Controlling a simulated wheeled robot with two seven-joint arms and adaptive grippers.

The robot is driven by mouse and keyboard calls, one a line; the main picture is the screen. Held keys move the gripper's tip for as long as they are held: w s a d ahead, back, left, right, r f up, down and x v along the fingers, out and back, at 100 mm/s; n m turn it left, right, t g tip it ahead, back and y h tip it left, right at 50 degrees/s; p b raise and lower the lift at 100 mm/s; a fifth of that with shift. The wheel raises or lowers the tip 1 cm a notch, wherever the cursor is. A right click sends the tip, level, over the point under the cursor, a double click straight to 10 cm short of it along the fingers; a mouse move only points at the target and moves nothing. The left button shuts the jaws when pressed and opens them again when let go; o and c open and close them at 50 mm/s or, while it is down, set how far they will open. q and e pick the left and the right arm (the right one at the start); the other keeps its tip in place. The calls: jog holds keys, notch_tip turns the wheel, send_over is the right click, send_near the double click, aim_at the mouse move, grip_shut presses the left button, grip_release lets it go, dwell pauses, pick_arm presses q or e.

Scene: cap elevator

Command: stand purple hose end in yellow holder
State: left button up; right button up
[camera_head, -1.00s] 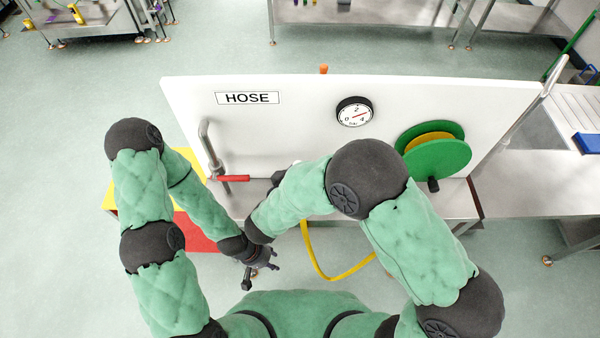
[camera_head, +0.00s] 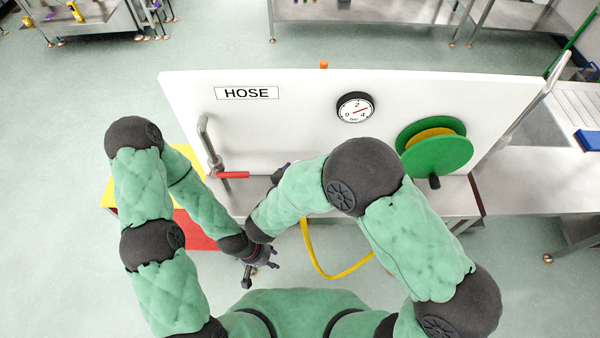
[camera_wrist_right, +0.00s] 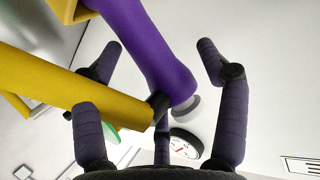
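The purple hose end (camera_wrist_right: 150,45) comes down from the top of the right wrist view, between the spread fingers of my right gripper (camera_wrist_right: 163,85). The fingers look apart from it. My right gripper shows small and dark in the head view (camera_head: 283,172), in front of the white panel and mostly behind my forearm. A yellow block-like part (camera_wrist_right: 66,10), perhaps the yellow holder, is at the top left of the wrist view. I cannot tell whether the purple end is inside it. My left gripper (camera_head: 264,262) hangs low with its fingers spread and empty.
The white panel (camera_head: 290,120) carries a gauge (camera_head: 355,108), a green reel (camera_head: 440,155) and a pipe with a red lever (camera_head: 232,175).

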jog(key=v, duration=0.7)
jog(key=shift+s, duration=0.2)
jog(key=shift+a, duration=0.1)
dwell(0.6)
